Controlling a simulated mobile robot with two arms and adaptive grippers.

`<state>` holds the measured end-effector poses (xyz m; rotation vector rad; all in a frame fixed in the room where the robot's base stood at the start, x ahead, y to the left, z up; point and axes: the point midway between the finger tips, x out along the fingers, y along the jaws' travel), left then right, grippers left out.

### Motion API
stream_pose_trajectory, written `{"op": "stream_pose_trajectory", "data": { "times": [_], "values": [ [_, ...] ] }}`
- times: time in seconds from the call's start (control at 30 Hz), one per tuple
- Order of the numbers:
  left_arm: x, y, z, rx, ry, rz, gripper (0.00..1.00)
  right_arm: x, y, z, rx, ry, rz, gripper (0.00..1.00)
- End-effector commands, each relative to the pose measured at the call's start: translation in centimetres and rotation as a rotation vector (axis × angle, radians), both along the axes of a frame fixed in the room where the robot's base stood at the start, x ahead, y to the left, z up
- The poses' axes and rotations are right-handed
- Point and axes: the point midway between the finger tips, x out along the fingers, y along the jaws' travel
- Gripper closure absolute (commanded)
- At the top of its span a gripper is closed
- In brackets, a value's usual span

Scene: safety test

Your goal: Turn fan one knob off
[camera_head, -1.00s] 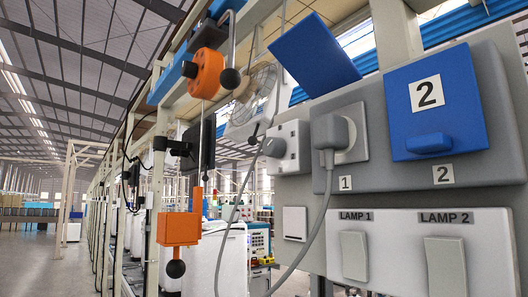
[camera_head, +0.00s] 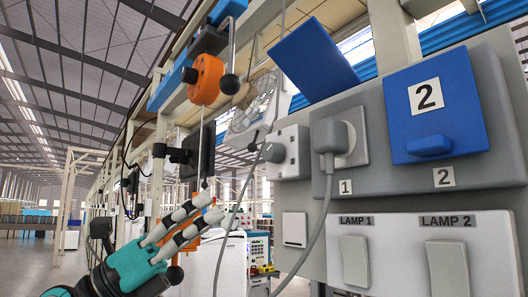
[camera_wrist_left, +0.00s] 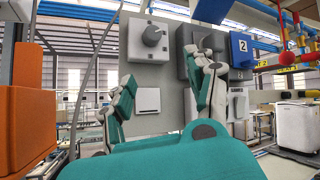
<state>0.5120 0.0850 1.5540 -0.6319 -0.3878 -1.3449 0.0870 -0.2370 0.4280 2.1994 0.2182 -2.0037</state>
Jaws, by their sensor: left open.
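A caged fan (camera_head: 250,105) is behind the panel. My left gripper (camera_head: 209,207), teal with white and black fingers, is low and to the left of the knob, apart from it. In the left wrist view its fingers (camera_wrist_left: 160,70) are spread and empty, below the knob. My right gripper is not in view.
A grey cable hangs from a plug (camera_head: 330,140) beside the knob box. Blue covers, one marked 2 (camera_head: 435,105), and lamp switches (camera_head: 354,262) are to the right. An orange block (camera_head: 207,77) hangs at upper left. An orange box (camera_wrist_left: 25,115) stands close at left.

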Motion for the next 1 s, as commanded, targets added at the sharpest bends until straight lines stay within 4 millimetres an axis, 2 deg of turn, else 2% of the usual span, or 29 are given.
{"op": "stream_pose_trajectory", "data": {
  "times": [0.03, 0.13, 0.3, 0.4, 0.57, 0.67, 0.77, 1.0],
  "values": [
    [-1.2, -0.2, 2.1, 0.113, -0.103, 0.051, 0.44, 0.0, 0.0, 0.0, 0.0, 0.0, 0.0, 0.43],
    [-2.7, -0.2, 4.7, 0.347, -0.27, 0.163, 0.44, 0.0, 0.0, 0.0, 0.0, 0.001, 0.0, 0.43],
    [-4.4, 2.4, 8.2, 0.667, -0.442, 0.373, 0.44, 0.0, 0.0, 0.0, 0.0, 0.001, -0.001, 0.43],
    [-5.1, 4.4, 9.6, 0.784, -0.482, 0.468, 0.44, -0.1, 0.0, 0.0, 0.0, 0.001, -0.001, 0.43],
    [-5.6, 6.0, 10.5, 0.873, -0.498, 0.536, 0.44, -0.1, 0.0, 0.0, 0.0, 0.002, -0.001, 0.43],
    [-5.3, 5.7, 10.7, 0.883, -0.499, 0.543, 0.44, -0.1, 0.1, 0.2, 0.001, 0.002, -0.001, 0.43],
    [-4.7, 4.5, 10.7, 0.883, -0.5, 0.539, 0.44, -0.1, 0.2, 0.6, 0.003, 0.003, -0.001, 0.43],
    [-2.1, 0.1, 10.9, 0.881, -0.5, 0.537, 0.44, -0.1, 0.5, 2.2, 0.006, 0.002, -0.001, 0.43]
  ]
}}
